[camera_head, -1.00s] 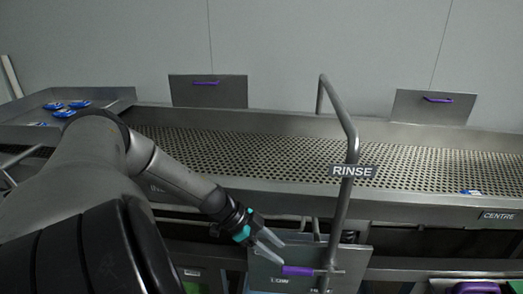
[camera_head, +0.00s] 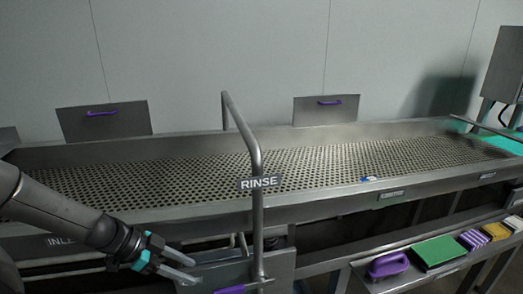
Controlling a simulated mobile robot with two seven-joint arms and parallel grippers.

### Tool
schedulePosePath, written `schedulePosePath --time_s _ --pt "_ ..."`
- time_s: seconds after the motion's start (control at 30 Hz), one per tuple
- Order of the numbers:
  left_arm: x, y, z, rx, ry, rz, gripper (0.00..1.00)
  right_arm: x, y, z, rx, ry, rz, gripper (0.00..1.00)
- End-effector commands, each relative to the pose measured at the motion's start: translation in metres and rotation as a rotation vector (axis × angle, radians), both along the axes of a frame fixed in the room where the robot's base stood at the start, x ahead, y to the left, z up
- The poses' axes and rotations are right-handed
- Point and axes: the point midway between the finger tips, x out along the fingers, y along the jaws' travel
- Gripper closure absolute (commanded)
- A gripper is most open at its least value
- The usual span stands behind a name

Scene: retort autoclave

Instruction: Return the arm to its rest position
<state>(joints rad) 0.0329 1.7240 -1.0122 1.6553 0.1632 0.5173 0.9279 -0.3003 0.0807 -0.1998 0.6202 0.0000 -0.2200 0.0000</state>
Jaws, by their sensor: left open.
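My left gripper (camera_head: 186,267) is at the lower left, in front of the steel trough's front edge. Its two fingers are apart and nothing shows between them. The left arm comes in from the left edge. A panel with a purple handle (camera_head: 230,289) is just right of and below the fingertips, beside the post of the rinse pipe. The fingers look apart from this handle. My right gripper is not in view.
The bent rinse pipe (camera_head: 254,150) with its RINSE sign stands right of my gripper. The long perforated trough (camera_head: 340,158) runs across behind. A small blue-and-white item (camera_head: 368,179) lies at its front edge. A lower shelf holds a purple object (camera_head: 388,264) and a green pad (camera_head: 438,251).

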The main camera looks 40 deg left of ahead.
Motion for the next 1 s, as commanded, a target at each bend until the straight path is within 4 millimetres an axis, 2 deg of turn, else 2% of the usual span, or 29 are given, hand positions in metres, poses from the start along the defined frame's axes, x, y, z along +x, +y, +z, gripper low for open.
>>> schedulePosePath --time_s 0.17,0.27,0.37,0.5,0.6,0.8,1.0 --pt "0.0 -0.001 -0.001 -0.001 0.0 -0.001 0.5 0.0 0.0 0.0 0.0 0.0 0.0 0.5" --pt "0.003 -0.014 -0.011 -0.006 -0.007 -0.006 0.5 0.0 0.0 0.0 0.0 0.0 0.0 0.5" --pt "0.008 -0.045 -0.031 -0.012 -0.027 -0.014 0.5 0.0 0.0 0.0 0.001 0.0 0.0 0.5" --pt "0.018 -0.109 -0.061 -0.012 -0.07 -0.014 0.5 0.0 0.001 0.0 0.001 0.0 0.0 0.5" --pt "0.023 -0.152 -0.075 -0.003 -0.097 0.003 0.5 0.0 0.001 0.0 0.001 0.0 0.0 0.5" --pt "0.027 -0.221 -0.082 0.027 -0.124 0.077 0.5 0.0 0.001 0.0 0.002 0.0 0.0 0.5" --pt "0.023 -0.261 -0.074 0.073 -0.093 0.192 0.5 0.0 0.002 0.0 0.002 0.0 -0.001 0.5"
